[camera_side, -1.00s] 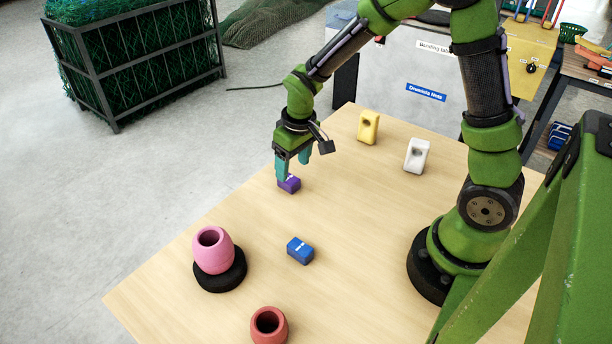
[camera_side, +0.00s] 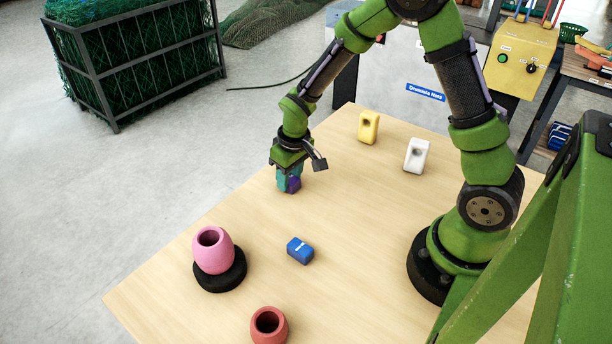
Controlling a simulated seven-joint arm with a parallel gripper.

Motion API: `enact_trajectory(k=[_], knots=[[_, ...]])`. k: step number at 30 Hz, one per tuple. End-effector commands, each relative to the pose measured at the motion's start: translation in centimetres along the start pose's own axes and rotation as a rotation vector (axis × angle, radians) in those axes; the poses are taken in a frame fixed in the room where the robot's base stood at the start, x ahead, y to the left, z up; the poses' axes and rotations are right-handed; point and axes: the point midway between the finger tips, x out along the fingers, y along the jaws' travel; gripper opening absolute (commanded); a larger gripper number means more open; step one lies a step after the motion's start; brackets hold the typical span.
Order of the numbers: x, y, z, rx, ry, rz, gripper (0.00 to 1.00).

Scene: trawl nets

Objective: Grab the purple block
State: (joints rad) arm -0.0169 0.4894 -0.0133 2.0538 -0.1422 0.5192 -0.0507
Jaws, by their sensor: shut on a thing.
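The purple block (camera_side: 294,184) is at the table's left edge area, partly hidden by the teal fingers of my gripper (camera_side: 288,182). My gripper points down and is shut on the block. The block looks tilted or turned compared with lying flat. I cannot tell whether it still touches the table.
A blue block (camera_side: 300,250) lies on the wooden table (camera_side: 350,270) nearer the camera. A pink pot (camera_side: 213,254) stands on a black disc (camera_side: 222,278). A red pot (camera_side: 269,328) is at the front. Yellow (camera_side: 368,126) and white (camera_side: 417,154) blocks with hollows stand behind right.

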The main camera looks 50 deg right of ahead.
Motion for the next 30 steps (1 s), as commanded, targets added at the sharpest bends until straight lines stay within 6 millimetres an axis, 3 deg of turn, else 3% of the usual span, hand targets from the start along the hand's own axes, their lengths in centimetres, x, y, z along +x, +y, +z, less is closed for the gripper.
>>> enact_trajectory(k=[3,11,25,30], knots=[[0.0,0.0,0.0,0.000,0.000,0.000,0.06],[-0.6,0.0,-0.2,0.000,0.003,0.000,0.06],[-8.8,0.1,-1.4,0.001,0.005,0.001,0.06],[-10.4,2.3,-1.2,0.053,0.008,0.019,0.06]])
